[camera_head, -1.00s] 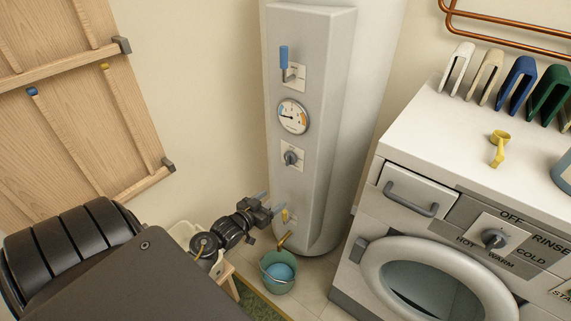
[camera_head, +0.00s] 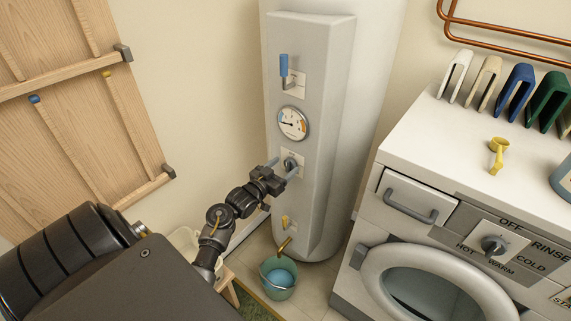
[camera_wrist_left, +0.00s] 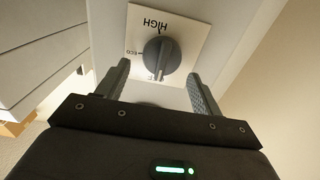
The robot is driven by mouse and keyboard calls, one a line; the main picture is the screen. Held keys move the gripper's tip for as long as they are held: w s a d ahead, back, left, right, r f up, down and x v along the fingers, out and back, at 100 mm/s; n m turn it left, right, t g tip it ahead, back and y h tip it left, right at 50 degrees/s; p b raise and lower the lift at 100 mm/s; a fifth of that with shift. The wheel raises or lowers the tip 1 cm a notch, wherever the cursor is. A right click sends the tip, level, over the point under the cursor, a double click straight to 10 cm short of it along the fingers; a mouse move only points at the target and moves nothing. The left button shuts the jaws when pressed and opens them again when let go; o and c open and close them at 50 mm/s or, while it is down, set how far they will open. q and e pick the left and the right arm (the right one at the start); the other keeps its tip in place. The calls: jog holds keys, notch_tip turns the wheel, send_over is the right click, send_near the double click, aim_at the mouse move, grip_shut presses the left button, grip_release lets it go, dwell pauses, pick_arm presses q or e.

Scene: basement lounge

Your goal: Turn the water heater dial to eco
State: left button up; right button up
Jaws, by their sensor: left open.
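The water heater (camera_head: 330,130) is a tall white tank with a front panel. Its dial (camera_head: 290,162) is a dark round knob on a small white plate. In the wrist view the dial (camera_wrist_left: 161,56) sits on the plate (camera_wrist_left: 195,35), with HIGH upside down above it and ECO to its left. Where its pointer stands is hard to tell. My left gripper (camera_head: 284,168) is open at the dial, fingers to either side of it in the head view. In the wrist view the left gripper (camera_wrist_left: 158,72) has the dial just beyond and between its fingertips; contact is unclear. My right gripper is not in view.
Above the dial are a round gauge (camera_head: 293,123) and a blue-handled lever (camera_head: 284,66). Below are a yellow-handled tap (camera_head: 285,222) and a green bucket (camera_head: 278,284) on the floor. A washing machine (camera_head: 405,215) stands to the right. A wooden rack (camera_head: 65,90) is at left.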

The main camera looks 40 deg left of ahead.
pick_arm(q)
jog(key=shift+w, duration=0.95)
jog(key=c, duration=1)
jog(key=shift+o, duration=0.2)
